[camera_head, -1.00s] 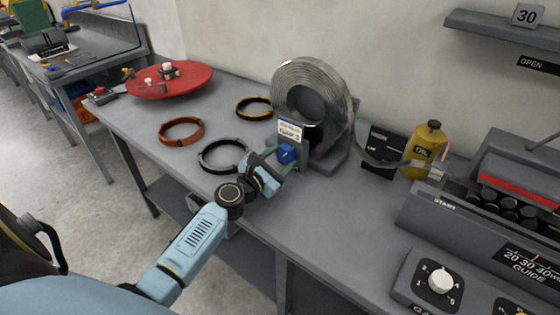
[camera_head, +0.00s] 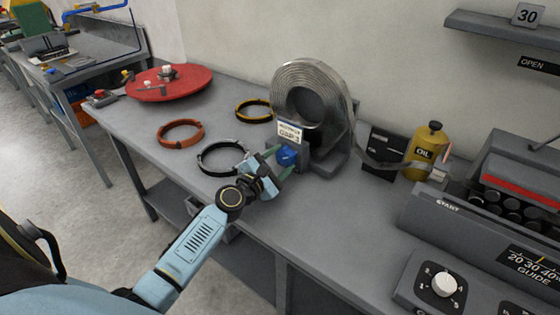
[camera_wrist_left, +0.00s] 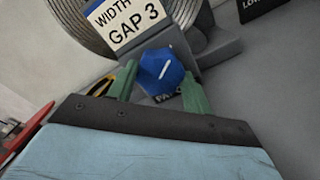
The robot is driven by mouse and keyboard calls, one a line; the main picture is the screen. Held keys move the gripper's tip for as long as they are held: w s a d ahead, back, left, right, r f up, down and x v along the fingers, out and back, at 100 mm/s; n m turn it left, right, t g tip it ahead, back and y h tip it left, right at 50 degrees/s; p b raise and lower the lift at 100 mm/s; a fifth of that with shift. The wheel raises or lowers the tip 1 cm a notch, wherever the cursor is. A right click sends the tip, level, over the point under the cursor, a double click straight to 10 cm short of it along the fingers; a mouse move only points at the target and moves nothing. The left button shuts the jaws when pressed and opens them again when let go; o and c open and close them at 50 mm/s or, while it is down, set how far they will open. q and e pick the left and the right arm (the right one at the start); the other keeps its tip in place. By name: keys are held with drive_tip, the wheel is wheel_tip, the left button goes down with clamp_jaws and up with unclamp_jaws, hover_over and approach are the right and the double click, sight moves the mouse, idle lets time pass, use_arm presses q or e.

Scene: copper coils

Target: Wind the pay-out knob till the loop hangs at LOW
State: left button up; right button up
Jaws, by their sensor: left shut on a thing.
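The blue pay-out knob (camera_head: 288,155) sits on the front of the coil stand, below a white card reading GAP 3. My left gripper (camera_head: 279,161) has its green fingers on either side of the knob and is shut on it. In the left wrist view the knob (camera_wrist_left: 161,71) shows a white pointer line between the fingers. The grey coil (camera_head: 311,92) stands upright on its stand. Its strip loop (camera_head: 372,163) sags to the right in front of the dark level board (camera_head: 384,143). The loop's exact level is too small to read. My right gripper is out of view.
An orange ring (camera_head: 181,133), a black ring (camera_head: 221,157) and a yellow-black ring (camera_head: 254,110) lie left of the coil. A red turntable (camera_head: 170,82) is at the far left. The oil bottle (camera_head: 427,147) and machine (camera_head: 480,220) stand right.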

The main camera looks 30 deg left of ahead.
use_arm(q)
drive_tip(key=o, duration=1)
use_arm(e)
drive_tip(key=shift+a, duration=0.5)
use_arm(q)
drive_tip(key=shift+s, duration=0.15)
drive_tip(key=shift+s+f, duration=0.1)
drive_tip(key=shift+s, duration=0.3)
drive_tip(key=s, duration=0.8)
drive_tip(key=shift+a, duration=0.35)
drive_tip(key=s+b, duration=0.1)
drive_tip(key=s, duration=0.3)
drive_tip(key=shift+s+a, duration=0.1)
drive_tip(key=shift+a, duration=0.1)
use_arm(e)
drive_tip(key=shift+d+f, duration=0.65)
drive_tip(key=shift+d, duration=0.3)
